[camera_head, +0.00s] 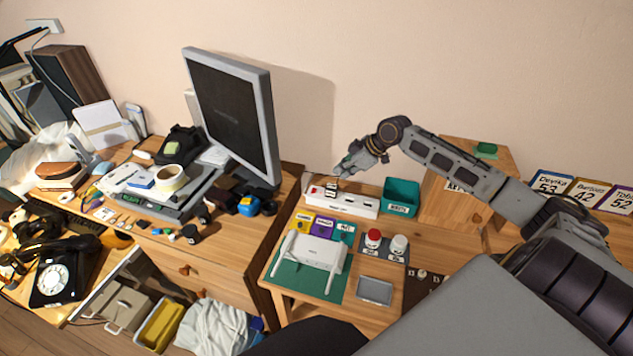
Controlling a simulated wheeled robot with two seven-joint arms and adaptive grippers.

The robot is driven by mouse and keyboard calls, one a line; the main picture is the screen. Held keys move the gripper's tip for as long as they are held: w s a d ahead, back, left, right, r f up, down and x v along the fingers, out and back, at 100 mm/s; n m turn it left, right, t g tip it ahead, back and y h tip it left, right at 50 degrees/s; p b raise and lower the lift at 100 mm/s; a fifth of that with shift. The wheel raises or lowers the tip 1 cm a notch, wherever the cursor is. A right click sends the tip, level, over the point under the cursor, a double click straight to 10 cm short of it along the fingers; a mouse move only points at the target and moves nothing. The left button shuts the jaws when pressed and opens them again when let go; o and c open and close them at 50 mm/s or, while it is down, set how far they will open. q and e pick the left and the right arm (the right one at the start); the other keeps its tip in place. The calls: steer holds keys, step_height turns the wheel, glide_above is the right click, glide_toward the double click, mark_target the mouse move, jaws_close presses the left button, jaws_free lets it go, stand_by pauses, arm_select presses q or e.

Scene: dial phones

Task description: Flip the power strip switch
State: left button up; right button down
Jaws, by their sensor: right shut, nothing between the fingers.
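The white power strip (350,203) lies along the back of the small wooden table at the centre right. Its left end shows a red part (313,190), which looks like the switch; its position is too small to read. My right arm reaches in from the right, and my right gripper (342,171) is shut and empty just above the strip's left part. A small dark and green thing (331,188) sits on the strip below the gripper. I cannot tell whether the fingers touch anything. My left gripper does not show.
A teal bin (401,195) stands right of the strip. A monitor (235,110) rises on the cluttered desk to the left.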

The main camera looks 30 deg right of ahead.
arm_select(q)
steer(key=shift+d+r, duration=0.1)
arm_select(e)
steer(key=shift+s+d+f, duration=0.15)
steer(key=shift+d+f, duration=0.05)
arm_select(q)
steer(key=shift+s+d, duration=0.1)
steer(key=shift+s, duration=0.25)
arm_select(e)
steer(key=w+a+r+t, duration=0.1)
steer(key=w+r, duration=0.1)
steer(key=shift+w+a+t+y, duration=0.35)
steer(key=shift+a+t+y, duration=0.05)
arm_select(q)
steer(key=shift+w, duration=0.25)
arm_select(e)
steer(key=shift+w+f+m, duration=0.1)
steer(key=shift+m, duration=0.2)
